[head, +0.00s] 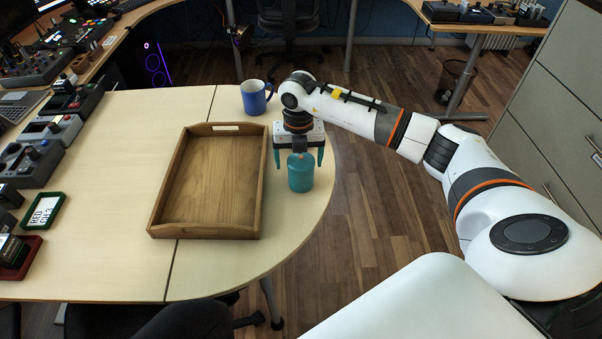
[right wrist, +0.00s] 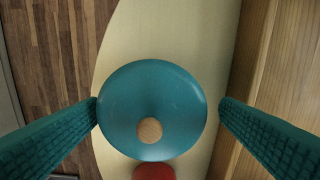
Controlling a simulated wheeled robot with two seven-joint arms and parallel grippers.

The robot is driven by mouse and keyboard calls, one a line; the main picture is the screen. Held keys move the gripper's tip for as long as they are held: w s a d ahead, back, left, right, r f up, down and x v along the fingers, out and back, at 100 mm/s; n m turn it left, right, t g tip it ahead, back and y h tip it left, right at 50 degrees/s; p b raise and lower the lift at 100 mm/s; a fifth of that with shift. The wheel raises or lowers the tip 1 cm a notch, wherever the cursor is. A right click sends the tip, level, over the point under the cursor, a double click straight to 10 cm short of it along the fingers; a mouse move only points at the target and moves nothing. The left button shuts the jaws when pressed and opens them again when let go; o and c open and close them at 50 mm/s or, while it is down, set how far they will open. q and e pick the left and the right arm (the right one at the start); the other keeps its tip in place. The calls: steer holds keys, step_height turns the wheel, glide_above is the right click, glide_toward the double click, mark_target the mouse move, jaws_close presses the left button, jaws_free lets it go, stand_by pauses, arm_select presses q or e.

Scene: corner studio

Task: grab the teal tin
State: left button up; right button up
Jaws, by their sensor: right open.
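The teal tin (head: 300,175) stands upright near the rounded right end of the table. In the right wrist view its round lid (right wrist: 150,90) has a small wooden knob (right wrist: 149,130). My right gripper (head: 298,161) points down over the tin, open, with one teal finger on each side. In the right wrist view the tin lies between the fingers; the left fingertip looks very near its edge, and a small gap shows at the right one. My left gripper is not in view.
A wooden tray (head: 212,185) lies just left of the tin, empty. A blue mug (head: 256,97) stands behind my gripper. In the right wrist view a partly cut-off red thing (right wrist: 154,172) sits beside the tin. The table (head: 230,265) is clear in front.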

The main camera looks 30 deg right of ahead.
steer(key=f, duration=0.4)
steer(key=shift+s+d+f, duration=0.15)
steer(key=shift+s+f, duration=0.1)
steer(key=shift+f, duration=0.05)
steer(key=shift+c, duration=0.2)
steer(key=c, duration=1.3)
steer(key=shift+o, duration=0.2)
